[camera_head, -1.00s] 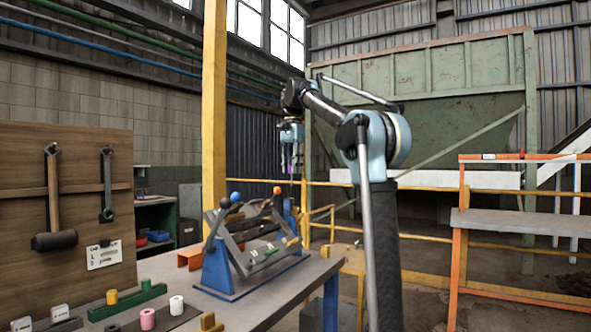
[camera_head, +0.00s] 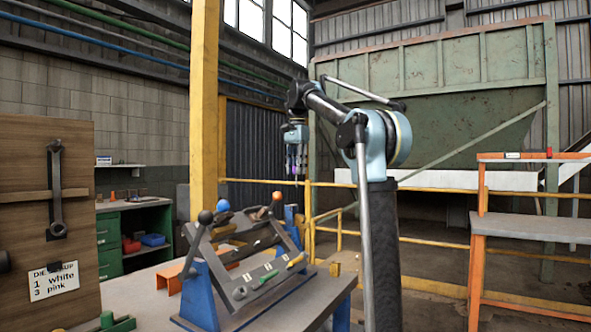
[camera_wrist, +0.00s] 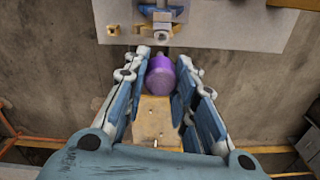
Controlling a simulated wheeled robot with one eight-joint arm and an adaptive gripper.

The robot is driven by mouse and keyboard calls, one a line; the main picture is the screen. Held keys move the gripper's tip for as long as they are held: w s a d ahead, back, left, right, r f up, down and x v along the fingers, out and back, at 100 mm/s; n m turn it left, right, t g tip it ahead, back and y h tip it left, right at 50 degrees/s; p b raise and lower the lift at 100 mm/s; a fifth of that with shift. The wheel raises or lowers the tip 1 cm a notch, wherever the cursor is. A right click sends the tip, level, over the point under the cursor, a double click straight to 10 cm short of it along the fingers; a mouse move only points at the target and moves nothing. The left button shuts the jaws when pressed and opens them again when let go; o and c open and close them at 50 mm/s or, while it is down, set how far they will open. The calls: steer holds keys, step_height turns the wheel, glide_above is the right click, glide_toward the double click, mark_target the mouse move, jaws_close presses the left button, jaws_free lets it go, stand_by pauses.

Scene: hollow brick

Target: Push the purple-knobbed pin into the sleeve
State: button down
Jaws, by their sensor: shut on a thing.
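My gripper (camera_head: 295,168) hangs fingers-down from the arm, beyond the grey bench (camera_head: 330,274) in the head view. In the wrist view my gripper (camera_wrist: 166,62) is shut on the purple-knobbed pin, with the rounded purple knob (camera_wrist: 161,78) between its two fingers. The pin's shaft is mostly hidden by the knob. The blue-sided tilted fixture (camera_head: 201,296) stands on the bench. In the wrist view a short pale socket-like part (camera_wrist: 161,32) shows just past the knob, near the bench edge. I cannot tell whether it is the sleeve.
A wooden tool board (camera_head: 30,195) stands at the left, with a sign (camera_head: 54,281) on it. A yellow post (camera_head: 204,120) rises behind the bench. Yellow rails (camera_head: 400,191) run behind my arm. An orange-framed grey platform (camera_head: 530,226) is at the right.

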steer(key=shift+s+a+f, duration=0.1)
steer(key=shift+a+f, duration=0.05)
steer(key=shift+f, duration=0.9)
steer(key=shift+a+f, duration=0.1)
steer(key=shift+f, duration=1.2)
steer(key=shift+s+f, duration=0.2)
steer(key=shift+f, duration=0.3)
steer(key=shift+f, duration=2.75)
stand_by(0.5)
steer(key=c, duration=1.2)
jaws_free()
steer(key=shift+c, duration=0.2)
steer(key=shift+r, duration=0.15)
step_height(320, 180, up, 12)
steer(key=shift+w+f, duration=0.1)
steer(key=shift+f, duration=0.05)
